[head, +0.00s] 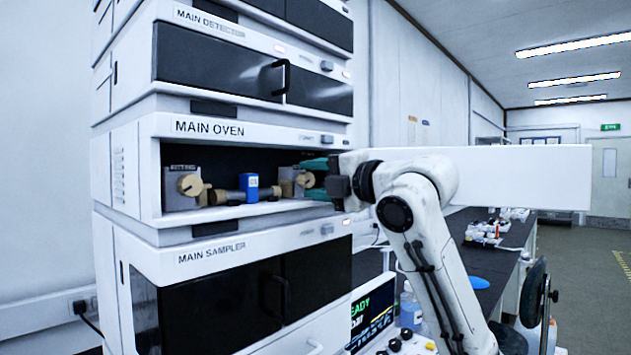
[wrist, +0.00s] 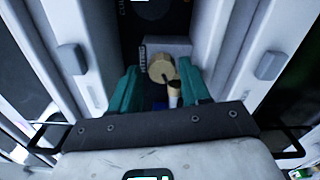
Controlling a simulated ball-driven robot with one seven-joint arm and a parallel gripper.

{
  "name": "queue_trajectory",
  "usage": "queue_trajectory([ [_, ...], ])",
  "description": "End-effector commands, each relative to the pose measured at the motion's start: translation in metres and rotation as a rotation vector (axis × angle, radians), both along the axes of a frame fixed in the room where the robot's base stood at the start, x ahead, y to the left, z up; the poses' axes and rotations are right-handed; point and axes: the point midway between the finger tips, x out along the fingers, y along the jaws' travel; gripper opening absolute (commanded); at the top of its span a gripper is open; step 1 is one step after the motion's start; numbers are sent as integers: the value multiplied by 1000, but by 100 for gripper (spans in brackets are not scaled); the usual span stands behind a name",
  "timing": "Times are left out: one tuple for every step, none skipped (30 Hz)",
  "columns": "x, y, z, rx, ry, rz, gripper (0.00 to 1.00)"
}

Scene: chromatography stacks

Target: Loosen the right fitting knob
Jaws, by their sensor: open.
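The right fitting knob (head: 305,180) is a round tan knob on a grey block inside the open bay of the main oven. My gripper (head: 313,178) has teal fingers and reaches into the bay from the right, one finger above and one below the knob's height. In the wrist view my gripper (wrist: 161,82) is open and holds nothing. I cannot tell whether a finger touches the knob.
The left fitting knob (head: 190,185) sits on its own block at the bay's left. The detector (head: 250,55) above and sampler (head: 240,285) below bound the bay closely.

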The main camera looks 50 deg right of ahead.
Motion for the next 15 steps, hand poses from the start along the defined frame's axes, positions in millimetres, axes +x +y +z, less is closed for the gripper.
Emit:
queue_trajectory([
  [1,-1,-6,4,13,-1,58],
  [1,-1,-6,4,13,-1,58],
  [1,-1,-6,4,14,-1,58],
  [1,-1,-6,4,14,-1,58],
  [1,-1,-6,3,15,-1,58],
  [1,-1,-7,4,15,-1,58],
  [1,-1,-7,4,15,-1,58],
  [1,-1,-7,4,15,-1,58],
  [2,-1,-7,5,16,-1,58],
  [2,-1,-7,7,16,-1,58],
  [2,-1,-7,12,17,-1,58],
  [2,-1,-6,22,17,-1,58],
  [2,-1,-6,34,17,-1,58],
  [2,-1,-6,50,19,0,58],
  [2,-1,-6,77,20,0,58],
])
